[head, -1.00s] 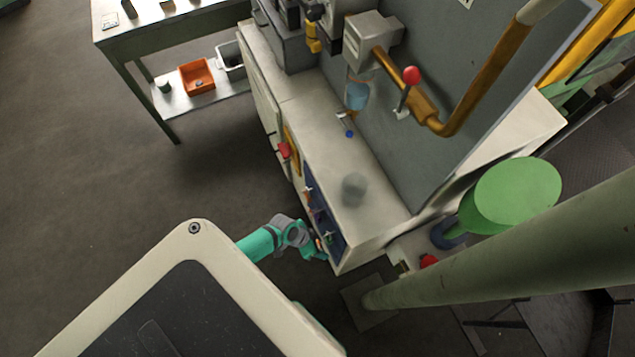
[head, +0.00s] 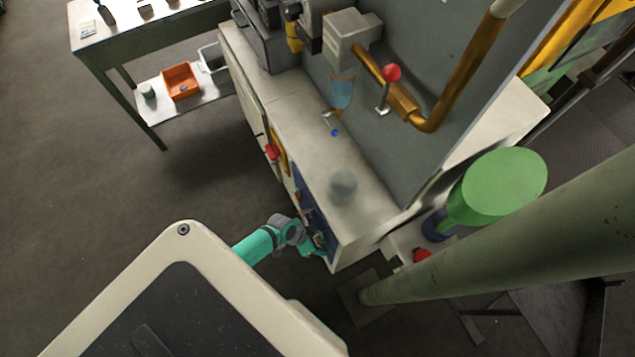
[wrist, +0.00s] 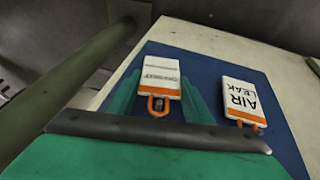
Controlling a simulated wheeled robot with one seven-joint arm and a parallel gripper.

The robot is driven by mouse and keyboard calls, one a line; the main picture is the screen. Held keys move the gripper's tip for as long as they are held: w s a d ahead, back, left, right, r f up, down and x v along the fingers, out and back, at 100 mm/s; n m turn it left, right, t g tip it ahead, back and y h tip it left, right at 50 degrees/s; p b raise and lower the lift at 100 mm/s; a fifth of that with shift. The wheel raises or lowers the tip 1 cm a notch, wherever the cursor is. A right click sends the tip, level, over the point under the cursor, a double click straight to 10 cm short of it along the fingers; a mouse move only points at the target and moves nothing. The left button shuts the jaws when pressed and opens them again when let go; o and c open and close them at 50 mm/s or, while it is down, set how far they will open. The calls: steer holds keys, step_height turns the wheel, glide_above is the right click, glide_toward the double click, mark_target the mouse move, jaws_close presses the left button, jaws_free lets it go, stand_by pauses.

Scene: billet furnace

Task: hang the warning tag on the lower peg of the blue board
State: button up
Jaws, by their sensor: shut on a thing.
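The blue board (wrist: 212,72) is on the pale cabinet's end and fills much of the wrist view. It shows as a narrow strip in the head view (head: 304,197). My gripper (wrist: 160,76) is close in front of it, with teal fingers on both sides of a white and orange warning tag (wrist: 161,75). The gripper is shut on this tag, whose orange loop faces the camera. A second tag reading "AIR LEAK" (wrist: 241,98) is at the board, right of the gripper. In the head view my gripper (head: 314,246) is at the board's lower end. I cannot make out the lower peg.
A thick green post (head: 500,230) and a green round-topped object (head: 498,188) are at right. Open floor (head: 120,200) lies at left.

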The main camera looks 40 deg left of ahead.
steer(key=shift+w+d+r, duration=0.15)
steer(key=shift+w+d, duration=0.15)
steer(key=o, duration=1.2)
steer(key=shift+w+d, duration=0.1)
steer(key=shift+d, duration=0.2)
steer(key=shift+r, duration=0.1)
steer(key=v, duration=0.7)
steer(key=a+v, duration=0.1)
steer(key=v, duration=0.3)
steer(key=shift+s+a+f, duration=0.1)
steer(key=shift+s+f, duration=0.15)
steer(key=shift+s, duration=0.15)
